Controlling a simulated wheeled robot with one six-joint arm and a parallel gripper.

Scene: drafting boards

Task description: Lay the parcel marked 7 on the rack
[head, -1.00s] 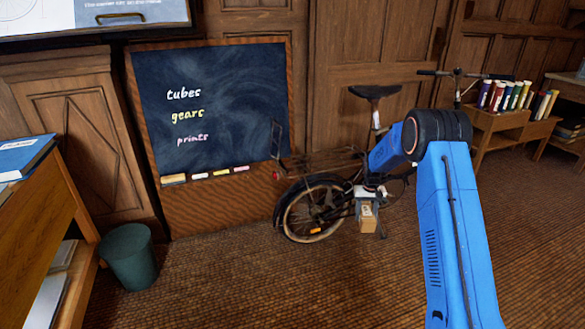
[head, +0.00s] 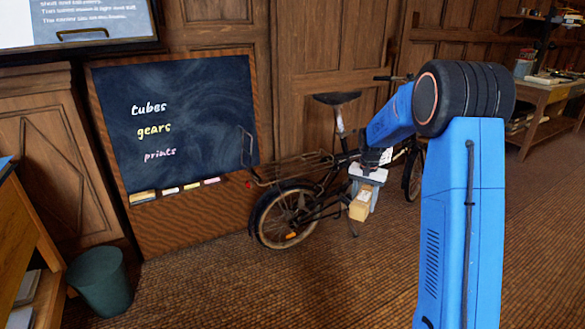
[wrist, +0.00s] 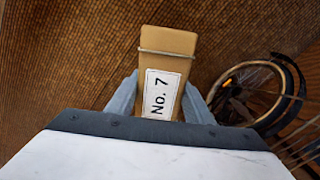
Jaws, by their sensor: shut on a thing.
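The parcel marked No. 7 (wrist: 168,40) is a small brown box with a cord around it and a white label. My gripper (wrist: 160,85) is shut on it, with a grey finger on each side. In the head view my gripper (head: 363,190) points down and holds the parcel (head: 359,211) above the carpet, in front of the bicycle. The rack (head: 295,167) is the thin metal carrier over the bicycle's rear wheel, left of the parcel and a little higher in the picture. It looks empty. Part of it shows at the wrist view's right edge (wrist: 303,135).
The bicycle (head: 290,215) stands along the panelled wall; my arm hides some of its front. A chalkboard (head: 180,120) leans behind its rear. A green bin (head: 100,283) and a wooden desk (head: 28,245) are at left. The carpet in front is clear.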

